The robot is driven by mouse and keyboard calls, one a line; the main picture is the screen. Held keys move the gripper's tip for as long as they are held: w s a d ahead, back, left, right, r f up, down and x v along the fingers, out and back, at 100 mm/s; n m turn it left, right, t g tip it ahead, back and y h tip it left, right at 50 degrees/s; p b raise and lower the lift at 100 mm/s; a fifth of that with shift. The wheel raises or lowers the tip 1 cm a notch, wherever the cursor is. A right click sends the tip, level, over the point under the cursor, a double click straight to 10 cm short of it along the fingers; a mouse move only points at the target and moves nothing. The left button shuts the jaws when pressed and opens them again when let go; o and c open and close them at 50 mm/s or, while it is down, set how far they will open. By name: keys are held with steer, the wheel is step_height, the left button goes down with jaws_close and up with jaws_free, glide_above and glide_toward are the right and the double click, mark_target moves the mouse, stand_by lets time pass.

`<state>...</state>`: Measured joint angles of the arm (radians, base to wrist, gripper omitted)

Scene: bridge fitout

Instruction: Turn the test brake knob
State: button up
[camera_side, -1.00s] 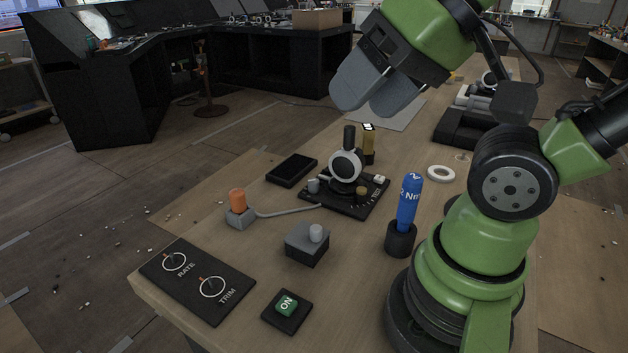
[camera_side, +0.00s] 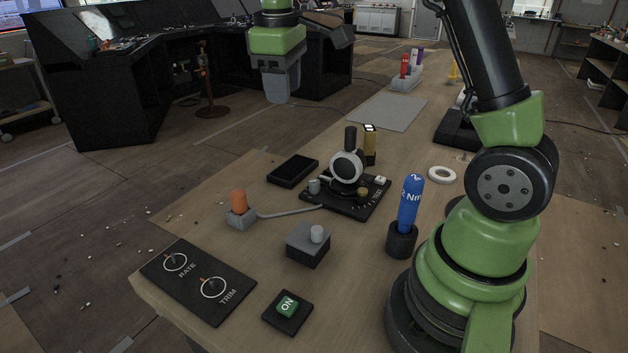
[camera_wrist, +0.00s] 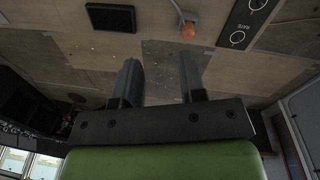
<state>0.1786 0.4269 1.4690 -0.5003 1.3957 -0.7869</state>
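A small grey box (camera_side: 307,245) with a light grey knob (camera_side: 317,233) on top stands mid-table in the side view. A black panel (camera_side: 345,204) behind it carries a round white-faced dial (camera_side: 347,167), a grey knob (camera_side: 314,186), a brass knob (camera_side: 363,191) and a black upright handle. I cannot read which of these is the test brake knob. My gripper (camera_side: 281,90) hangs high beyond the table's left edge, well away from all the knobs. In the wrist view my gripper (camera_wrist: 158,65) has its two fingers apart with nothing between them.
An orange knob on a grey base (camera_side: 239,208) stands left, joined by a cable to the panel; it also shows in the wrist view (camera_wrist: 188,29). The RATE/TRIM panel (camera_side: 203,293), green ON button (camera_side: 287,305), blue driver (camera_side: 409,203), black slab (camera_side: 293,171) and white ring (camera_side: 441,174) surround them.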

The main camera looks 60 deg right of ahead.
steer(key=w+d+f+n+g, duration=0.2)
steer(key=w+d+f, duration=0.15)
steer(key=f, duration=0.25)
steer(key=n+g+h, duration=0.1)
steer(key=n+g, duration=0.1)
steer(key=g, duration=0.1)
glide_toward(315, 181)
steer(key=shift+t, duration=0.3)
steer(key=x, duration=0.9)
steer(key=shift+s+f, duration=0.25)
steer(key=shift+s, duration=0.1)
steer(key=c, duration=0.7)
